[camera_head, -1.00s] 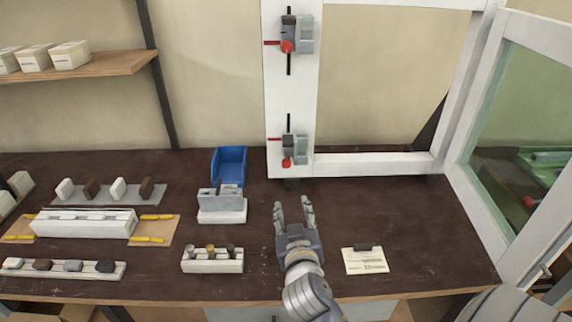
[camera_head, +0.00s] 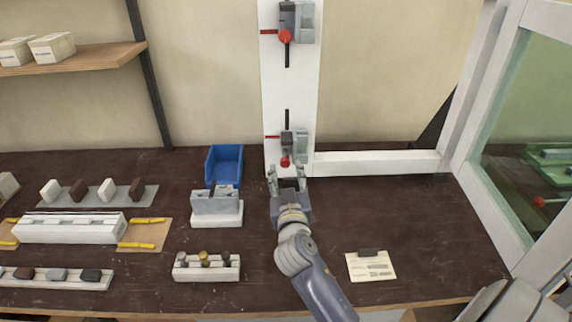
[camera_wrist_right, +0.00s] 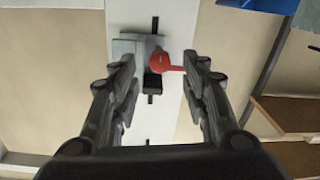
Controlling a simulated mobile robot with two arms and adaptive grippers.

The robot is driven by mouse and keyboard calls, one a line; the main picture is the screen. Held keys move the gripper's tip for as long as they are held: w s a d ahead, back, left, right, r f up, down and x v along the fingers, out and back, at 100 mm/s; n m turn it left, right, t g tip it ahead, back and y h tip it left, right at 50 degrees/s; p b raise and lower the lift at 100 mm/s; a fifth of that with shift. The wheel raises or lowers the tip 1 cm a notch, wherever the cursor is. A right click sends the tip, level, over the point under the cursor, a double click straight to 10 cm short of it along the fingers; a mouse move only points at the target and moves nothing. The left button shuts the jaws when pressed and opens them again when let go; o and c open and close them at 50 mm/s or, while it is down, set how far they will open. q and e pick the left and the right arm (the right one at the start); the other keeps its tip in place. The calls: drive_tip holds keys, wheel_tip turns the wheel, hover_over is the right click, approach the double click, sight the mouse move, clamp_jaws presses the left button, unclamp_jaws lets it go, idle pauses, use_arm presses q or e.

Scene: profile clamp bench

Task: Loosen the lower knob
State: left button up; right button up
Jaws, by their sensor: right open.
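The lower clamp (camera_head: 294,143) sits on the white upright profile, grey with a black block and a red lever pointing left. Its red knob (camera_head: 285,161) is at its lower end. My right gripper (camera_head: 287,172) is open and empty, just below and in front of this knob, fingers pointing toward the profile. In the right wrist view, which looks upside down, the red knob (camera_wrist_right: 163,62) shows between and beyond the open fingers (camera_wrist_right: 161,72). Contact is not visible. The upper clamp (camera_head: 303,22) with its own red knob (camera_head: 285,37) is higher on the profile.
A blue bin (camera_head: 211,172) and a grey fixture (camera_head: 215,221) stand left of my right arm. A block with several knobs (camera_head: 207,274) and a paper card (camera_head: 371,265) lie nearer the front. A white-framed glass panel (camera_head: 487,180) stands at right.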

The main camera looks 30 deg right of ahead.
sight(286, 164)
drive_tip(key=shift+x, duration=1.7)
clamp_jaws()
